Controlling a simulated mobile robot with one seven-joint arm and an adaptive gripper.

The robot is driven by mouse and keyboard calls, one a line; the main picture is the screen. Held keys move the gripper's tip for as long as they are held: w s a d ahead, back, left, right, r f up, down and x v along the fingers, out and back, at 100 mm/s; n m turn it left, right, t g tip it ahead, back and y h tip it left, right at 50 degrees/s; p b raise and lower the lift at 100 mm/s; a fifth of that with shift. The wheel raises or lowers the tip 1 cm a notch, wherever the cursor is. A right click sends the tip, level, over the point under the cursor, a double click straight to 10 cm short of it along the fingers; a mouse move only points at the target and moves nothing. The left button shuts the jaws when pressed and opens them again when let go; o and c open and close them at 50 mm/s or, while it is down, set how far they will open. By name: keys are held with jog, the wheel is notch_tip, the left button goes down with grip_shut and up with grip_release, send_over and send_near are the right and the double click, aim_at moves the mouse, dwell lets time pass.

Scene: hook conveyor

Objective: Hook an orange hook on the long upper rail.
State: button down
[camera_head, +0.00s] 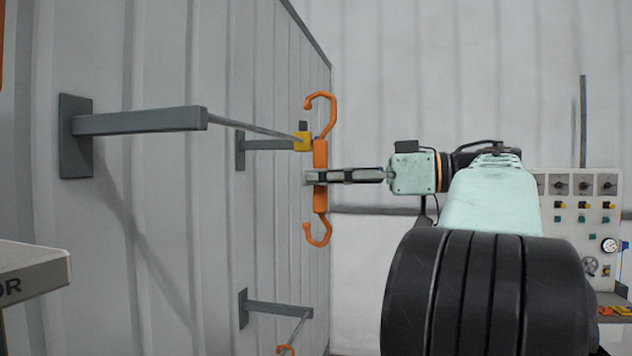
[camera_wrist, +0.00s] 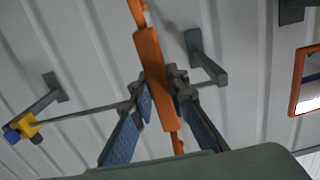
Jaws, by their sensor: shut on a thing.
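An orange hook (camera_head: 320,200) with a curl at each end stands upright in my gripper (camera_head: 314,177), which is shut on its straight middle bar. In the wrist view the hook (camera_wrist: 152,70) lies between the two fingers (camera_wrist: 160,95), and its ends are cut off or hidden. The long upper rail (camera_head: 250,128) is a thin rod running along the wall between two grey brackets. It also shows in the wrist view (camera_wrist: 80,114). The hook's upper curl appears close to the far right end of the rail, by a yellow block (camera_head: 302,141). I cannot tell whether they touch.
The near grey bracket arm (camera_head: 140,121) juts from the ribbed wall. A lower bracket (camera_head: 280,309) carries another rod, with a second orange hook (camera_head: 286,349) partly seen at the bottom edge. A control panel (camera_head: 580,215) stands at the right. A grey box edge (camera_head: 35,275) is at the left.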

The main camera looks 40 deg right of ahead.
jog(key=shift+s+a+r, duration=0.25)
jog(key=shift+s+r, duration=0.05)
jog(key=f+b+x, duration=0.2)
jog(key=b+x, duration=0.2)
jog(key=x, duration=1.2)
jog(key=shift+d+f, duration=0.2)
jog(key=shift+f, duration=0.2)
dwell(0.6)
dwell(0.4)
jog(key=c, duration=1.8)
grip_release()
